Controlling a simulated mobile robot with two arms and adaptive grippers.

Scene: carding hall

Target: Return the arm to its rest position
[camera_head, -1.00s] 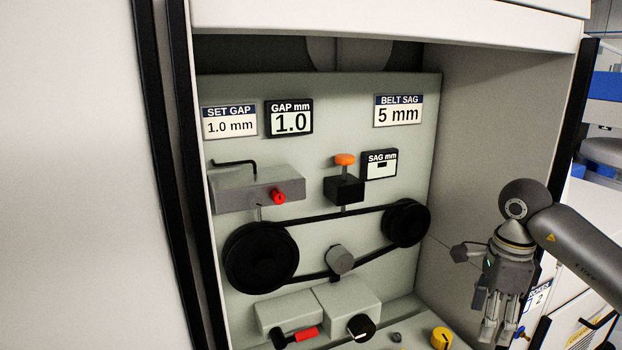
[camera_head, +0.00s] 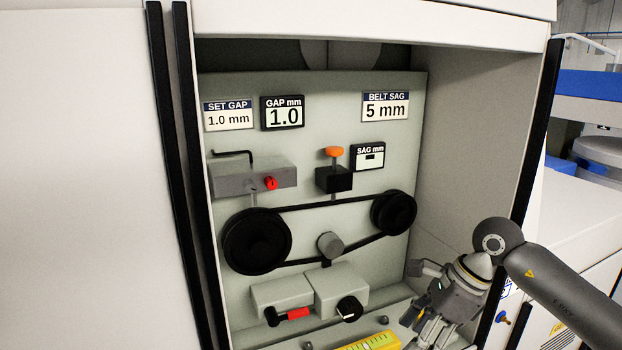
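My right arm comes in from the right edge, its dark grey link and round joint in front of the cabinet's right side. My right gripper (camera_head: 428,332) is low at the cabinet opening's right front, fingers pointing down and left. Its fingertips are near the bottom edge, and I cannot tell how far apart they are. It is apart from the belt and pulleys. My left gripper is not in view.
The open cabinet holds a black belt on two pulleys (camera_head: 257,242), a grey box with a red knob (camera_head: 270,183), and an orange-topped plunger (camera_head: 334,152). A yellow scaled piece (camera_head: 375,342) lies near the gripper. The cabinet's right post (camera_head: 537,130) stands close to my arm.

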